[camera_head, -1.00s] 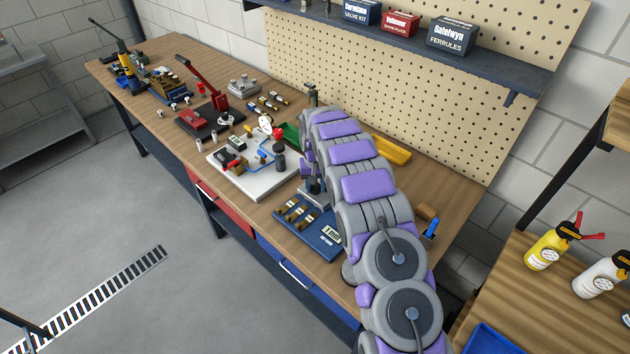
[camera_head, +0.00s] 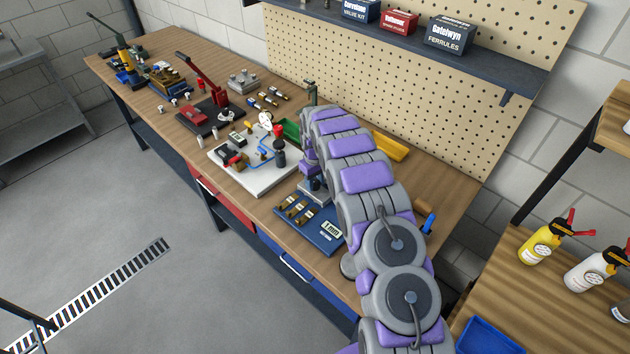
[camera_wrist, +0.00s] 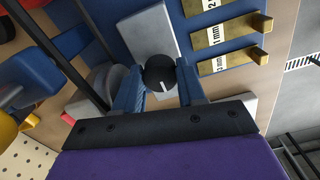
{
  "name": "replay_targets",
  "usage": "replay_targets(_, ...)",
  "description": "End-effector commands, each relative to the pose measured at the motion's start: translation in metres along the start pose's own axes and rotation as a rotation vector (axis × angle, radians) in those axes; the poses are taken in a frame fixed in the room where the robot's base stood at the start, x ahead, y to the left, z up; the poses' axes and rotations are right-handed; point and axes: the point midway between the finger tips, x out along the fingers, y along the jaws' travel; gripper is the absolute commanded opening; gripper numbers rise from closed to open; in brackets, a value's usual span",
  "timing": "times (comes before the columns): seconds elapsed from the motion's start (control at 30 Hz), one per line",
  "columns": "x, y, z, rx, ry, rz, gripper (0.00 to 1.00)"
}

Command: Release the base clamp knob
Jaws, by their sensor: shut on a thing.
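The clamp knob (camera_wrist: 158,77) is a round black knob with a white pointer line, seen in the middle of the wrist view. It sits at the near edge of a grey base (camera_wrist: 149,32). My gripper (camera_wrist: 160,70) has its two blue fingers closed on the knob, one on each side. In the head view my purple and grey arm hides the knob and the gripper. Part of the grey base (camera_head: 311,191) shows just left of the arm.
A blue tray (camera_head: 322,237) with several brass gauge pieces lies close beside the base. A white board (camera_head: 262,184) with fittings stands left of it. A yellow bin (camera_head: 390,146) is behind my arm. The pegboard (camera_head: 420,90) rises along the back.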

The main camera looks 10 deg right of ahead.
Motion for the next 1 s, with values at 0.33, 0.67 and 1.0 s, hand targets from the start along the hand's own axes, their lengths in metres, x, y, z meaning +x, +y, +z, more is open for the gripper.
replay_targets(0.33, -0.0022, 0.0008, -0.0024, -0.002, 0.008, 0.003, 0.09)
replay_targets(0.67, -0.0008, 0.0011, -0.001, 0.0, 0.004, 0.002, 0.65)
replay_targets(1.0, -0.0033, 0.0039, 0.0005, 0.002, 0.003, 0.0, 0.65)
